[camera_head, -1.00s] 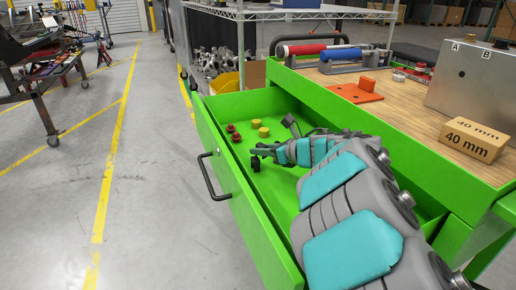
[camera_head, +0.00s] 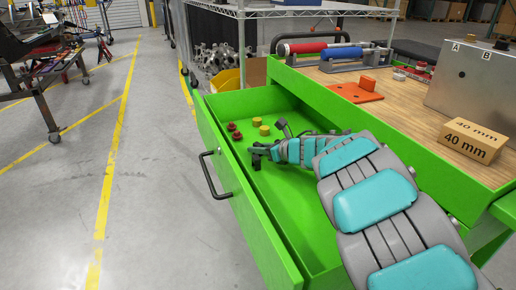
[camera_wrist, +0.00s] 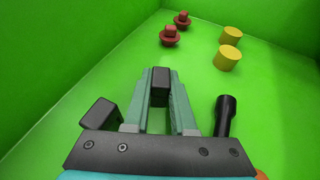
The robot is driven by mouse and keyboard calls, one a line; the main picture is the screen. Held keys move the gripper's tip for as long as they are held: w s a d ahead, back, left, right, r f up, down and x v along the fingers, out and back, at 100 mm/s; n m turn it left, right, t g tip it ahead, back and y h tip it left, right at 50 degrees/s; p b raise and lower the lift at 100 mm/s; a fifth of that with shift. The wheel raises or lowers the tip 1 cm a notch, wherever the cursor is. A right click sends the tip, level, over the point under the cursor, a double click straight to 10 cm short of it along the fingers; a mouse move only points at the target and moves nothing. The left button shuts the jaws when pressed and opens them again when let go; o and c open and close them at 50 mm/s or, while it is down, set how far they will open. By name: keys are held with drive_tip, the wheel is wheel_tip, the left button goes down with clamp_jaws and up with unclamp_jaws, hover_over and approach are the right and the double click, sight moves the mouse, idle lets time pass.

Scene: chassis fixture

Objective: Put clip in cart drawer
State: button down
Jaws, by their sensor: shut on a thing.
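My gripper (camera_head: 264,153) is inside the open green cart drawer (camera_head: 250,200), low over its floor. In the wrist view its fingers (camera_wrist: 160,95) are shut on a small black piece, the clip (camera_wrist: 160,78), at the fingertips. The fingers hide part of the clip, and I cannot tell whether it touches the drawer floor. Two red knobs (camera_wrist: 178,29) and two yellow cylinders (camera_wrist: 229,46) stand on the floor beyond it.
The drawer's front has a black handle (camera_head: 213,178). The cart's wooden top (camera_head: 420,120) carries an orange bracket (camera_head: 357,92), a 40 mm box (camera_head: 470,142) and a metal box (camera_head: 470,80).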

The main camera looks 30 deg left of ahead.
sight(274, 164)
drive_tip(key=shift+f, duration=0.15)
drive_tip(key=c, duration=1)
unclamp_jaws()
drive_tip(key=shift+r, duration=0.25)
drive_tip(key=shift+b+v, duration=0.45)
drive_tip(key=shift+v, duration=3.3)
